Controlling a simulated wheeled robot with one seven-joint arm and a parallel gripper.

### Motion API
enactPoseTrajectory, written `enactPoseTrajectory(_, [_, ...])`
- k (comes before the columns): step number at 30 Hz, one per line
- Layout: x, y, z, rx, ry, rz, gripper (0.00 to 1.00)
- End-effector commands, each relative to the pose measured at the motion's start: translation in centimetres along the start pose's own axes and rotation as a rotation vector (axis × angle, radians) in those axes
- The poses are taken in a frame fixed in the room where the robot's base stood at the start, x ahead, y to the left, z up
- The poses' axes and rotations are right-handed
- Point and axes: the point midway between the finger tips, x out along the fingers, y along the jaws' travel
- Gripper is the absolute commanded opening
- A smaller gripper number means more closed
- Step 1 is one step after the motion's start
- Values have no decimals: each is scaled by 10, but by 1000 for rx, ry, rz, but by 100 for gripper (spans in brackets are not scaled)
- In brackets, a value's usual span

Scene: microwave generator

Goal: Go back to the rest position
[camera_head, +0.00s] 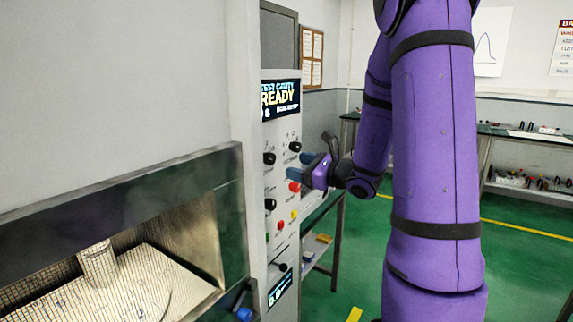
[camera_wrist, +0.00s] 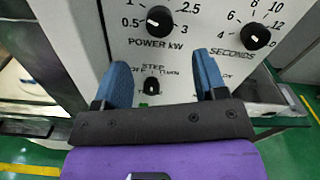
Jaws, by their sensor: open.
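My gripper (camera_head: 304,167) is in front of the control panel (camera_head: 283,133) of the microwave generator, near the panel's knobs and a red button (camera_head: 294,187). In the wrist view my gripper (camera_wrist: 163,65) has its two blue fingers spread apart with nothing held. A small black knob (camera_wrist: 152,85) shows between the fingers, below the power knob (camera_wrist: 159,20) and the seconds knob (camera_wrist: 256,36). I cannot tell whether a fingertip touches the panel. My purple arm stands extended at the centre right.
The display (camera_head: 281,98) reads READY. At left is the cavity (camera_head: 235,225) with a pale cylinder (camera_head: 98,264) inside behind mesh. A blue-tipped handle (camera_head: 243,313) sticks out low by the panel. Benches (camera_head: 519,133) line the back; green floor (camera_head: 525,260) is clear at right.

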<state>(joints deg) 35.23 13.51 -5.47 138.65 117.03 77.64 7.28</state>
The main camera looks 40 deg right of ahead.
Motion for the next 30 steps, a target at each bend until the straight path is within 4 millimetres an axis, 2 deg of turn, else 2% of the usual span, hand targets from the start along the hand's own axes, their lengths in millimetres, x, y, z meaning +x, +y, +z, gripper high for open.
enactPoseTrajectory(6, [-15,0,0,1,1,0,66])
enactPoseTrajectory(23, [-15,1,0,-1,0,2,66])
enactPoseTrajectory(26, [-12,9,7,-21,-3,39,66])
enactPoseTrajectory(29, [-6,35,26,-84,-6,148,66])
enactPoseTrajectory(30, [-4,50,36,-123,-6,212,66])
